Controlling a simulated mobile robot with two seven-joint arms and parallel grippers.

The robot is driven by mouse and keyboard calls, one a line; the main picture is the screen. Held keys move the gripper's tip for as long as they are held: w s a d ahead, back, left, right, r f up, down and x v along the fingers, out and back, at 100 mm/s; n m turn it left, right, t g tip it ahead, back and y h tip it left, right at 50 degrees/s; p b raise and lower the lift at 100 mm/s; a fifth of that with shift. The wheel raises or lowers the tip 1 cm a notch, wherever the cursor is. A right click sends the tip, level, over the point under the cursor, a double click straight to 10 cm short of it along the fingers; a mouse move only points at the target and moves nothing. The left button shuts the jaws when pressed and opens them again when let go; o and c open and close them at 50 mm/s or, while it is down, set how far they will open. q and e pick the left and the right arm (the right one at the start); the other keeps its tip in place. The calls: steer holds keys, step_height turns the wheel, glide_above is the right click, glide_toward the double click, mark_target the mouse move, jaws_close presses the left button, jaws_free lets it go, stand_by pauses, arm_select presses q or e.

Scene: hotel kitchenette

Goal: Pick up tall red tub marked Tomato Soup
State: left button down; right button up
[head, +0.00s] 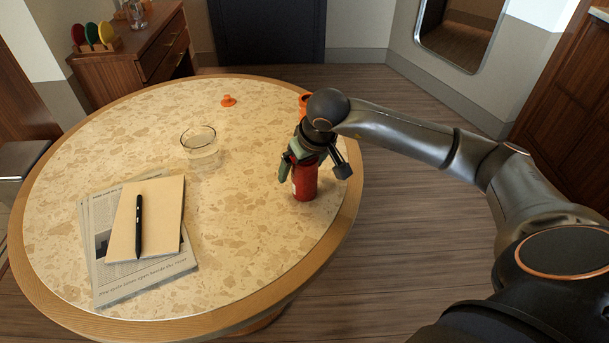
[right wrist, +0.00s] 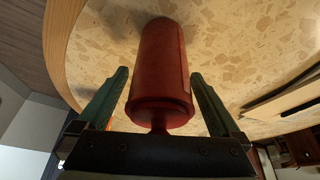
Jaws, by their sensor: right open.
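The tall red tub (head: 304,184) stands upright on the round table near its right edge. In the right wrist view the red tub (right wrist: 161,75) lies between the two green fingers, with a knob at its near end. No label text can be read. My right gripper (head: 314,170) is over the tub from above, its fingers on either side. In the right wrist view the right gripper (right wrist: 162,100) is open, with a gap between each finger and the tub. The arm hides the top of the tub in the head view. My left gripper is not in view.
The round table (head: 240,110) also holds a clear glass bowl (head: 199,142), a newspaper (head: 150,285) with a notepad (head: 165,215) and black pen (head: 139,225), and a small orange item (head: 228,101). Another orange object (head: 304,100) shows behind my arm. The table's middle is clear.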

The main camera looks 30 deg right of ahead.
steer(key=shift+f, duration=0.1)
jaws_close()
stand_by(0.8)
